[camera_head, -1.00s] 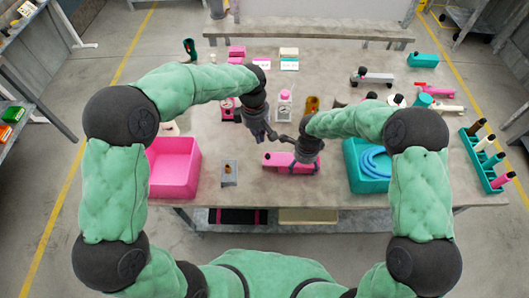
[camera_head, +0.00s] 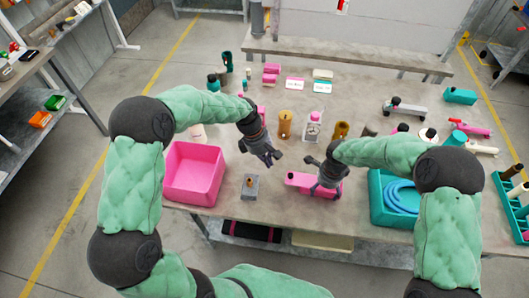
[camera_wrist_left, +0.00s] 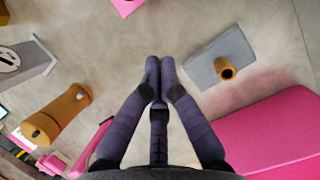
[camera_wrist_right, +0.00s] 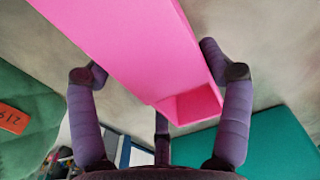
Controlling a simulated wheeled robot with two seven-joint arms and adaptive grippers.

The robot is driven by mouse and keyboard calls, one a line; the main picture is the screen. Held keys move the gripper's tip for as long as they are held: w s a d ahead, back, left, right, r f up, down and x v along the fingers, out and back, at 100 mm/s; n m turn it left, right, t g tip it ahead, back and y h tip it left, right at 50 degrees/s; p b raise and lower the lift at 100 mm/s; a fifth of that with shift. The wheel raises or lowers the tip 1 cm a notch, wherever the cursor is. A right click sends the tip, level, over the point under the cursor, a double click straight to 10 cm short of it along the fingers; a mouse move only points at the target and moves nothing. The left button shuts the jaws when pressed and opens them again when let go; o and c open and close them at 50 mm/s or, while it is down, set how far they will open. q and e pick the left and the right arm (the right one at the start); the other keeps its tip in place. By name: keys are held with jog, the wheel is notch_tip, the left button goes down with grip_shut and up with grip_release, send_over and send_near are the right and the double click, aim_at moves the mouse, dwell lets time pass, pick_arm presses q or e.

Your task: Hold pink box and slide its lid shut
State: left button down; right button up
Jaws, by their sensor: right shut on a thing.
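The pink box (camera_head: 303,180) lies on the table near the front edge, a long narrow box. In the right wrist view the pink box (camera_wrist_right: 125,40) shows a pink top and an open hollow at its near end, so the lid does not cover that end. My right gripper (camera_head: 322,190) is around the box, with fingers (camera_wrist_right: 158,75) on both sides of it, shut on it. My left gripper (camera_head: 275,160) is left of the box, above the table, apart from it. Its fingertips (camera_wrist_left: 159,62) are together, with nothing between them.
A pink bin (camera_head: 193,195) stands left, beside a grey block with a brown peg (camera_head: 250,188). A teal bin (camera_head: 385,215) with blue hose is close right of the box. Brown cylinders (camera_head: 285,125) and a pink-topped gauge (camera_head: 313,128) stand behind.

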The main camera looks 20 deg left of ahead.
aim_at(301, 179)
pick_arm(q)
jog(key=x, duration=0.3)
jog(key=shift+d, duration=1.3)
pick_arm(e)
jog(key=shift+s, duration=0.1)
pick_arm(q)
jog(key=shift+s+d+f, duration=0.1)
jog(key=shift+d+f, duration=0.05)
jog(key=shift+d, duration=0.5)
jog(key=shift+d, duration=0.1)
jog(key=d, duration=0.6)
jog(key=shift+w+d, duration=0.2)
jog(key=shift+w, duration=0.1)
jog(key=shift+a, duration=0.15)
